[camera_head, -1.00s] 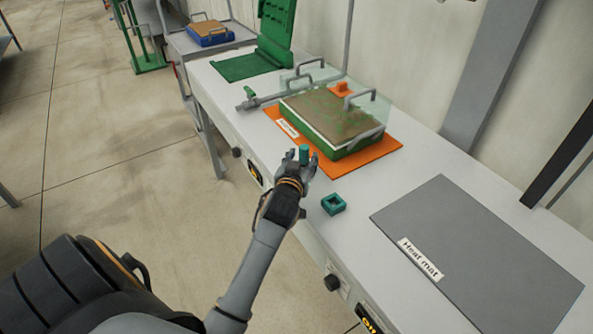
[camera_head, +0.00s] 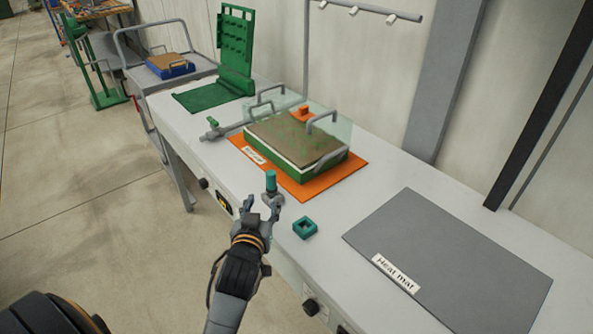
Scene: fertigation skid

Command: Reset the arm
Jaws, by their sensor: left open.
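My left gripper (camera_head: 263,203) is open at the front edge of the white bench, its fingers spread and pointing away from me. A small teal cylinder (camera_head: 271,180) stands upright just beyond the fingertips. Its lower part is close to the fingers, and I cannot tell whether they touch it. A teal square block with a hole (camera_head: 305,228) lies on the bench to the right of the gripper, apart from it. My right gripper is not in view.
A green tray of brown material (camera_head: 297,142) under a clear cover stands on an orange mat (camera_head: 315,191). A grey heat mat (camera_head: 450,265) lies at right. A green stand (camera_head: 236,50) and grey pipe fitting (camera_head: 222,130) are farther back. Open floor is left of the bench.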

